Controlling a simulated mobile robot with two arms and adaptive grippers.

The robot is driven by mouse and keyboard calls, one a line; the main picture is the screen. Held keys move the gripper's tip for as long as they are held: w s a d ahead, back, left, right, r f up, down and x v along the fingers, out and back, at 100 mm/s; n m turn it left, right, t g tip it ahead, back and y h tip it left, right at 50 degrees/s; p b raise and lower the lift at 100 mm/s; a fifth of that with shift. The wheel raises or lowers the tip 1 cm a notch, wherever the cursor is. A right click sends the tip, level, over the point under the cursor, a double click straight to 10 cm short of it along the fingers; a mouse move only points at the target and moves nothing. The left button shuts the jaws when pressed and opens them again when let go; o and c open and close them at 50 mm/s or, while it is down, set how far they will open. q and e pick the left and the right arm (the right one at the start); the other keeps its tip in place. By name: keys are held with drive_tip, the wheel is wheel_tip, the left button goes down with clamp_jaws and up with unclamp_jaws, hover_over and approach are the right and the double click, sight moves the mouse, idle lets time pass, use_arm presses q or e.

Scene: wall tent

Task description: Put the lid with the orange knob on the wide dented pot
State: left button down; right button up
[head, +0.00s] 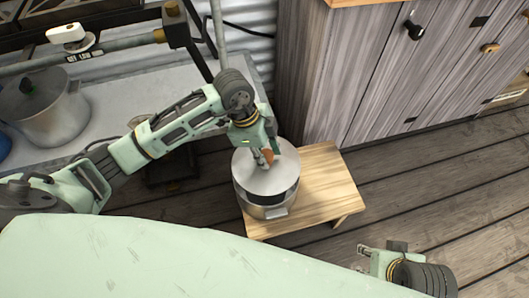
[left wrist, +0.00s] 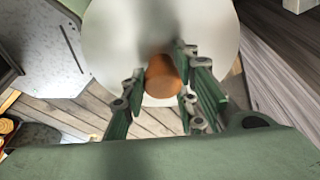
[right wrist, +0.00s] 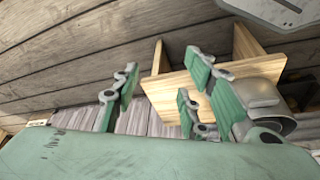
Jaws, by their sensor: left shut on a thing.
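The lid (head: 262,174) is a pale grey disc with an orange knob (left wrist: 160,78). My left gripper (head: 266,156) is shut on the knob, with a finger on each side of it in the left wrist view. The wide pot (head: 268,211) is metal and stands on a low wooden stool. The lid is over the pot's top, with a dark band showing below the lid's near edge; I cannot tell whether lid and rim touch. Dents are not clear. My right gripper (head: 369,258) is open and empty, low at the right, apart from the pot (right wrist: 285,123).
The wooden stool (head: 325,185) has bare top to the pot's right. A grey bench (head: 100,110) at left holds another lidded pot (head: 45,105) with a dark knob. Wooden cabinets (head: 400,75) stand behind. The plank floor (head: 440,170) at right is clear.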

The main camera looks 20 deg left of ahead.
use_arm(q)
drive_tip(key=shift+r, duration=0.1)
drive_tip(key=shift+f+b, duration=0.45)
drive_tip(key=shift+f, duration=0.85)
drive_tip(key=shift+f+b, duration=0.3)
drive_tip(key=shift+f, duration=1.3)
use_arm(e)
drive_tip(key=shift+s+r, duration=0.35)
drive_tip(key=shift+r, duration=0.1)
use_arm(q)
drive_tip(key=shift+p, duration=0.4)
use_arm(e)
drive_tip(key=shift+r, duration=0.5)
use_arm(q)
drive_tip(key=shift+f, duration=0.1)
use_arm(e)
drive_tip(key=shift+w, duration=0.1)
drive_tip(key=shift+f, duration=0.35)
use_arm(q)
drive_tip(key=shift+f, duration=0.1)
use_arm(e)
drive_tip(key=shift+w+r, duration=0.1)
